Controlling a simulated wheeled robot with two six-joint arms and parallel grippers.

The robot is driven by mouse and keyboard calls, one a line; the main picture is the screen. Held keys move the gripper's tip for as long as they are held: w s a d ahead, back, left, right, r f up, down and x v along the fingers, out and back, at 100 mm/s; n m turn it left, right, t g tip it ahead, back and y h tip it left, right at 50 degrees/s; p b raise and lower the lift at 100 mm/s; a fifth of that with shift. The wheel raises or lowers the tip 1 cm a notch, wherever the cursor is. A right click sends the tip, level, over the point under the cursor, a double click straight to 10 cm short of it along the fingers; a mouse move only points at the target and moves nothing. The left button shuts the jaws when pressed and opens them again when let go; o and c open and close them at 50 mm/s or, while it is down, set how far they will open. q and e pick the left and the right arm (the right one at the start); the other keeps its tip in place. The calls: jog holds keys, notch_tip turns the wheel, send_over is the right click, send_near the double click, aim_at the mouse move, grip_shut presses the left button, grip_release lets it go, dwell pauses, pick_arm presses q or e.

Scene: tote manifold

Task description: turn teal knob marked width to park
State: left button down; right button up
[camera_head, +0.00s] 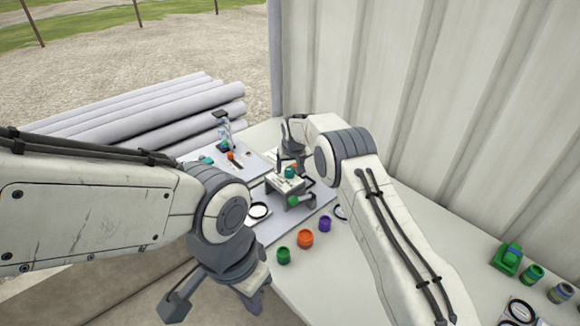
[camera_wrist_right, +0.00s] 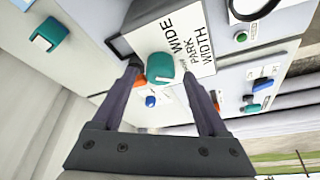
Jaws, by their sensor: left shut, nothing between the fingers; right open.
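The teal knob (camera_wrist_right: 164,67) stands on a white label plate (camera_wrist_right: 190,40) in the right wrist view. The plate reads WIDE, PARK and WIDTH. In the head view, the knob (camera_head: 290,172) is small, on top of a pale box (camera_head: 283,186). My right gripper (camera_wrist_right: 163,74) is open, with one finger on each side of the knob. I cannot tell whether the fingers touch it. In the head view, my right gripper (camera_head: 293,168) is partly hidden around the box. My left gripper (camera_head: 256,300) is shut and empty, low in the head view, away from the knob.
Other teal controls (camera_wrist_right: 50,34) sit on neighbouring panels. Green (camera_head: 284,256), orange (camera_head: 306,238) and purple (camera_head: 325,223) knobs stand on the pale table. A green device (camera_head: 508,260) is at the right. A corrugated wall (camera_head: 440,110) rises behind; grey pipes (camera_head: 160,115) lie to the left.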

jog(key=shift+w+f, duration=0.15)
jog(key=shift+f, duration=0.15)
grip_shut()
